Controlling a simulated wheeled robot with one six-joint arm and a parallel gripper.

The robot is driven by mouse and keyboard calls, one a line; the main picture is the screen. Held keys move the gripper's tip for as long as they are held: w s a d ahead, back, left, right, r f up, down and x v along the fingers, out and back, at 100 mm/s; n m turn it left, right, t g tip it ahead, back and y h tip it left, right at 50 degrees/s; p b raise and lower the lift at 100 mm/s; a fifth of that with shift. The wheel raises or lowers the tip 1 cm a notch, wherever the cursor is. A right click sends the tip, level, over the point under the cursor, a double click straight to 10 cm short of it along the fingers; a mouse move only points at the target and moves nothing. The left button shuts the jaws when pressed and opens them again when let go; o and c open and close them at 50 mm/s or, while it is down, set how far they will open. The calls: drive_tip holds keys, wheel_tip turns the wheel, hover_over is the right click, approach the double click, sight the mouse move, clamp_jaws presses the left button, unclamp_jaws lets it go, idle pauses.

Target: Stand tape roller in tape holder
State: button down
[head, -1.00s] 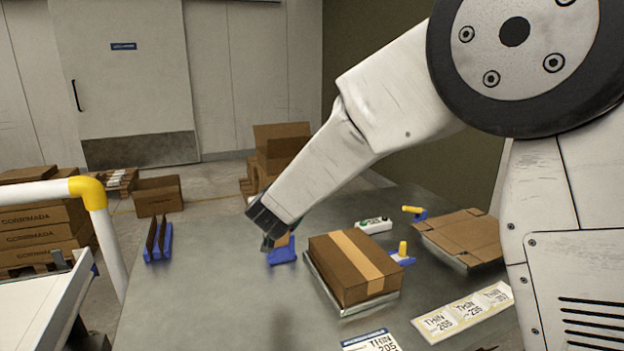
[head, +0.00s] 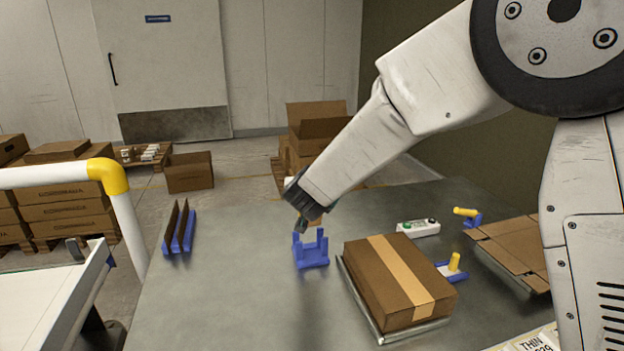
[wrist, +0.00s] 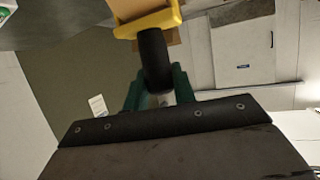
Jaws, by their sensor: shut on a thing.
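The tape roller (wrist: 151,22) shows in the wrist view with a yellow frame, brown tape and a black handle. My gripper (wrist: 158,82) has green fingers shut on the black handle. In the head view my gripper (head: 301,224) is just above and behind the blue tape holder (head: 311,262), as seen from the camera. The holder stands on the grey table with its upright prongs showing and looks empty. The roller is mostly hidden behind my gripper in the head view, so its exact gap from the holder cannot be told.
A taped carton (head: 398,282) sits on a metal plate right of the holder. Blue-and-yellow tools (head: 453,267), a button box (head: 418,228) and flattened cardboard (head: 515,245) lie further right. A blue rack with brown dividers (head: 180,230) stands left. The table between is clear.

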sight(310, 219)
drive_tip(key=shift+f, duration=4.5)
drive_tip(key=shift+s+f, duration=0.1)
drive_tip(key=shift+f, duration=0.25)
drive_tip(key=shift+f, duration=0.1)
drive_tip(key=c, duration=1.1)
unclamp_jaws()
drive_tip(key=shift+f, duration=0.1)
drive_tip(key=shift+s+r, duration=0.1)
drive_tip(key=shift+r, duration=0.1)
drive_tip(key=v, duration=0.7)
drive_tip(key=shift+s+r, duration=0.1)
drive_tip(key=shift+s, duration=0.1)
